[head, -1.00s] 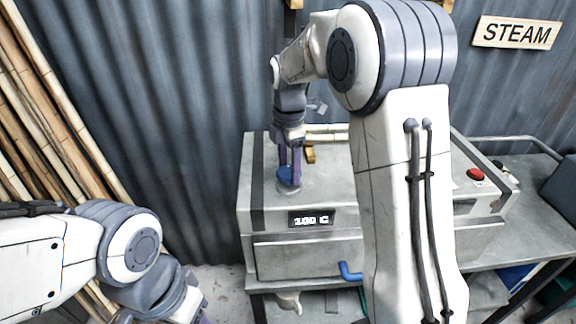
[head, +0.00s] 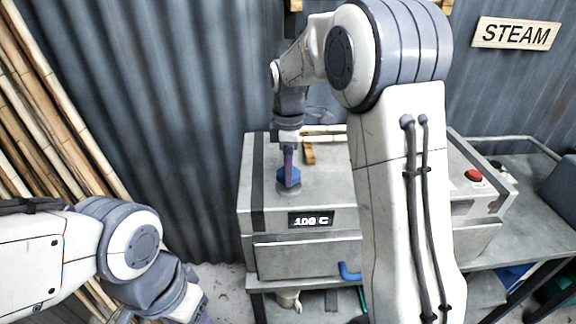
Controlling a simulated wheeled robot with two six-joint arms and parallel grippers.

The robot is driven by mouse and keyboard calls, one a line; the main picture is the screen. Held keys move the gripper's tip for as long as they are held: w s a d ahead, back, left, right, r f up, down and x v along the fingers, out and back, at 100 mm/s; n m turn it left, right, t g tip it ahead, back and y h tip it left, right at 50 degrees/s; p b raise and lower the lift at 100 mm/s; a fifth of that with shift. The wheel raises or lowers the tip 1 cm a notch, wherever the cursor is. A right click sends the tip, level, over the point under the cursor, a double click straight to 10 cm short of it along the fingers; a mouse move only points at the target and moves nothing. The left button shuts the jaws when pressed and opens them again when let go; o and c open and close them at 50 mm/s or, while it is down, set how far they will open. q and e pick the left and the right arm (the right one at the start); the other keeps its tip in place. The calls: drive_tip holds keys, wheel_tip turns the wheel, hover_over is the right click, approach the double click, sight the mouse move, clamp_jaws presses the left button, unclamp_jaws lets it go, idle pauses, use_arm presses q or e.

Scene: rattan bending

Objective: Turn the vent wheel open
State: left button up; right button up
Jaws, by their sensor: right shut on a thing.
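The vent wheel (head: 283,187) is a small blue knob on the top of the grey steam box (head: 262,215), near its front left corner. My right gripper (head: 289,180) points straight down and is shut on the vent wheel. Its fingers hide part of the wheel. My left gripper (head: 200,316) is mostly below the bottom edge at the lower left, apart from the box, and its jaws cannot be made out.
A display (head: 311,219) on the box front reads 100 C. A red button (head: 474,175) is at the right. A blue handle (head: 349,271) sticks out at the front. Bamboo poles (head: 50,115) lean at the left. A STEAM sign (head: 516,33) hangs on the wall.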

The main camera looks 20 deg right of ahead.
drive_tip(key=m, duration=0.3)
drive_tip(key=shift+r+m+p, duration=0.15)
drive_tip(key=shift+m+p, duration=0.15)
drive_tip(key=m, duration=0.3)
drive_tip(key=shift+m+p, duration=0.3)
drive_tip(key=m, duration=0.3)
drive_tip(key=shift+w+m, duration=0.1)
drive_tip(key=shift+m, duration=0.3)
drive_tip(key=m+p, duration=0.1)
drive_tip(key=m, duration=0.2)
drive_tip(key=shift+m, duration=0.3)
drive_tip(key=m, duration=0.3)
drive_tip(key=shift+m, duration=0.3)
drive_tip(key=m, duration=0.3)
drive_tip(key=shift+m, duration=0.3)
drive_tip(key=m, duration=0.4)
drive_tip(key=shift+p, duration=0.4)
drive_tip(key=shift+m, duration=2.1)
